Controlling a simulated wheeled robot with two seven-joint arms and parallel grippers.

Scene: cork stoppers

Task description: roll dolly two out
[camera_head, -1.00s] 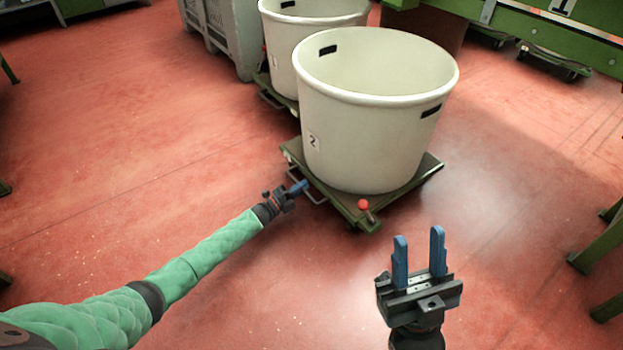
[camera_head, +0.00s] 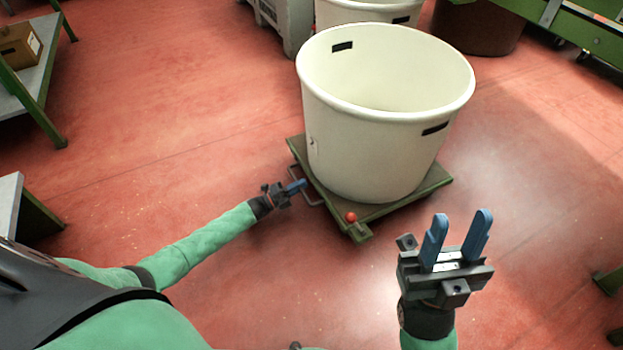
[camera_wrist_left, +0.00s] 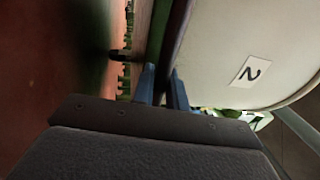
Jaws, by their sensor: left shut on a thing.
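Dolly two is a low green platform (camera_head: 430,187) carrying a big cream tub (camera_head: 385,140). The tub has dark hand slots, and its label "2" (camera_wrist_left: 250,71) shows in the left wrist view. A grey loop handle (camera_head: 313,202) sticks out from the dolly's left edge. My left gripper (camera_head: 299,186) is shut on this handle; its blue fingers also show in the left wrist view (camera_wrist_left: 162,85), where the grip itself is partly hidden. A red-knobbed lever (camera_head: 351,217) stands at the dolly's near corner. My right gripper (camera_head: 458,240) is open and empty, in front of the dolly.
Another cream tub (camera_head: 365,12) stands behind, with a grey crate (camera_head: 283,25) to its left. A green-legged table (camera_head: 35,110) with a cardboard box (camera_head: 18,45) is at the left. Green frame legs (camera_head: 610,285) are at the right edge. The red floor (camera_head: 170,130) at left is clear.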

